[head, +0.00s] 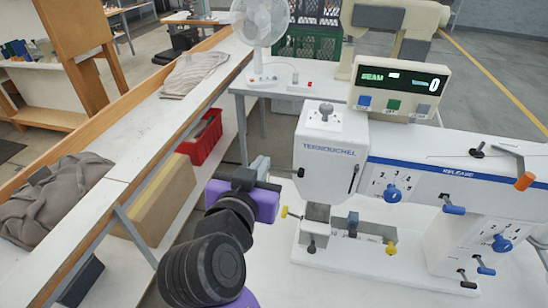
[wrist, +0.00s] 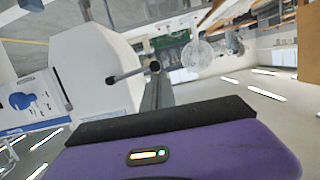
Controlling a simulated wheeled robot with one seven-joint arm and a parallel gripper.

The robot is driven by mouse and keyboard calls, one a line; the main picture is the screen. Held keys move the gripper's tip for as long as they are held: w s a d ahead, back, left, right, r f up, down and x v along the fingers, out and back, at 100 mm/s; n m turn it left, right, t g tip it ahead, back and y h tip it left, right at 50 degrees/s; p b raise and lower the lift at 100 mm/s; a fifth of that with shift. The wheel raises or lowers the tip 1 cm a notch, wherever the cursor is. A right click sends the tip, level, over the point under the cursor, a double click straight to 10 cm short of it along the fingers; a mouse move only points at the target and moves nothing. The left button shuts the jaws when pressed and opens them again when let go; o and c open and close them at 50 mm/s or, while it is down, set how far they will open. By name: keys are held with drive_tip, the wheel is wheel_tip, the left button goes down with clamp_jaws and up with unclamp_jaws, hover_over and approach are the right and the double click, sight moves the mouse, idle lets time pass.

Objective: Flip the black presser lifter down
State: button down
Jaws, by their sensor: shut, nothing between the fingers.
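The white press head (head: 330,150) stands at the centre of the head view. A lever with a grey rod and dark round end, apparently the black presser lifter (wrist: 130,74), sticks out from its side in the wrist view. In the head view its dark root (head: 299,172) shows at the head's left side. Another short black lever (head: 354,179) is on the front face; I cannot tell for certain which is the lifter. My gripper (head: 262,165) is shut and empty, just left of the head. In the wrist view its fingers (wrist: 157,93) are close to the lever's end; contact is unclear.
A yellow knob (head: 284,212) sits low, left of the press, near my gripper. A display (head: 402,85) stands behind. A fan (head: 259,25) and a red bin (head: 205,137) are farther back.

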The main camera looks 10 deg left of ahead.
wheel_tip(320, 180, down, 2)
drive_tip(key=shift+a+f+n+h+b, duration=0.1)
drive_tip(key=shift+n+h+b, duration=0.3)
drive_tip(key=shift+n+b, duration=0.25)
drive_tip(key=shift+f, duration=0.1)
